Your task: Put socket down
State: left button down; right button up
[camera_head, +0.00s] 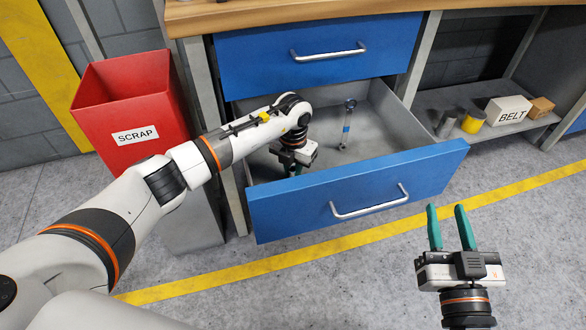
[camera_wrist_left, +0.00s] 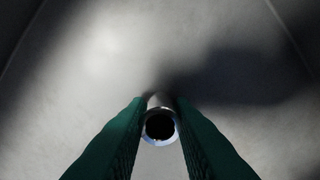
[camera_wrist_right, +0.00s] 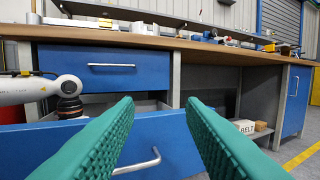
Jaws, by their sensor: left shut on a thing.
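The socket (camera_wrist_left: 160,126) is a small metal ring-shaped piece with a dark round opening, seen in the left wrist view. It is between the two green fingers of my left gripper (camera_wrist_left: 160,118), which is shut on it. In the head view my left gripper (camera_head: 290,166) is down inside the open lower drawer (camera_head: 385,120), at its left side, and the socket is hidden there by the gripper and arm. My right gripper (camera_head: 449,228) is open and empty, in front of the drawer to the right; its fingers also show apart in the right wrist view (camera_wrist_right: 160,115).
A metal tool with a blue band (camera_head: 347,124) is in the drawer, right of my left gripper. A red SCRAP bin (camera_head: 130,98) stands left of the bench. A low shelf (camera_head: 437,98) at right holds cans, a BELT box (camera_head: 507,111) and a small brown box (camera_head: 541,107).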

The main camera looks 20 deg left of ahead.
aim_at(293, 168)
pick_arm(q)
jog(key=shift+f, duration=0.1)
pick_arm(e)
jog(key=shift+r, duration=0.1)
pick_arm(q)
jog(key=c, duration=1.3)
grip_release()
jog(key=shift+o, duration=0.2)
jog(key=shift+r, duration=0.4)
notch_tip(293, 168, up, 6)
jog(key=shift+f+p, duration=0.1)
jog(key=shift+p, duration=1)
jog(key=shift+r+p, duration=0.6)
jog(key=shift+r, duration=2.2)
pick_arm(e)
jog(key=s+d+f+g+h, duration=0.2)
jog(key=s+f+g, duration=0.3)
jog(key=f+g, duration=0.4)
jog(key=shift+s+d+f+h, duration=0.15)
jog(key=shift+d+f+h, duration=0.4)
jog(key=shift+f, duration=0.8)
jog(key=shift+d, duration=0.1)
